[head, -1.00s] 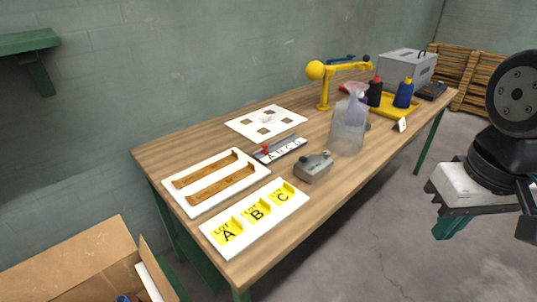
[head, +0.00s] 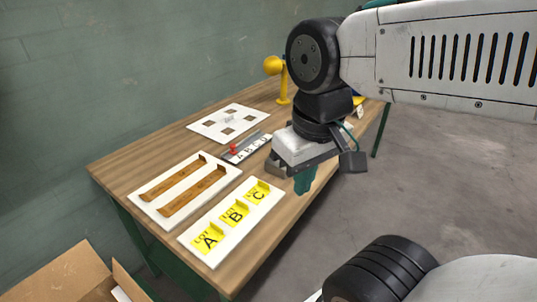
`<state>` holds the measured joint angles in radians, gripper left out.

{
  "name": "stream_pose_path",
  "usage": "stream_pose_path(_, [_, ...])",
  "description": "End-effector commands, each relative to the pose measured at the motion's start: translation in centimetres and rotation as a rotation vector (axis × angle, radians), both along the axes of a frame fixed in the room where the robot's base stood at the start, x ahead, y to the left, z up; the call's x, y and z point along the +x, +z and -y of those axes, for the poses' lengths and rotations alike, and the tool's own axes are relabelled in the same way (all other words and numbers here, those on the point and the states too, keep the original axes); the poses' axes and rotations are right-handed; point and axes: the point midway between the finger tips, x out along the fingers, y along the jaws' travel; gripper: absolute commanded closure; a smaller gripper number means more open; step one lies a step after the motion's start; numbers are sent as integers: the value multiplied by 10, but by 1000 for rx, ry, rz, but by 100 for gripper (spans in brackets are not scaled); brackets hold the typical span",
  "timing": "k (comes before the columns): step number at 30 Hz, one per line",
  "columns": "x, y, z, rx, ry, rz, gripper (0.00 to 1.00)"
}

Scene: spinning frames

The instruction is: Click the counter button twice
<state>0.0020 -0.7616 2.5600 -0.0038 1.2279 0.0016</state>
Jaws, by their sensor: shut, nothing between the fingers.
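My gripper (head: 304,184) is in front of the table's right-middle part in the head view, pointing down with its green fingertips together and nothing held. The small grey counter device with its button, seen a second ago right of the lot cards, is hidden behind my gripper. I cannot tell the height of the fingertips above it or whether they touch it.
A white board with yellow lot cards (head: 192,237) lies at the front edge of the wooden table (head: 130,162). A white tray with wooden strips (head: 217,168), a lettered strip (head: 240,156) and a white square-marked board (head: 212,118) lie behind. A cardboard box (head: 62,275) is at lower left.

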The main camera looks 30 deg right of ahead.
Motion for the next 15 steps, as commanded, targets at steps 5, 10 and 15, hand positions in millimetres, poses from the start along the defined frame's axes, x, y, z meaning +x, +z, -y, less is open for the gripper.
stream_pose_path(5, [24,0,17,-56,-98,43,100])
stream_pose_path(10, [97,0,75,-195,-364,219,100])
stream_pose_path(15, [196,-3,144,-242,-597,498,100])
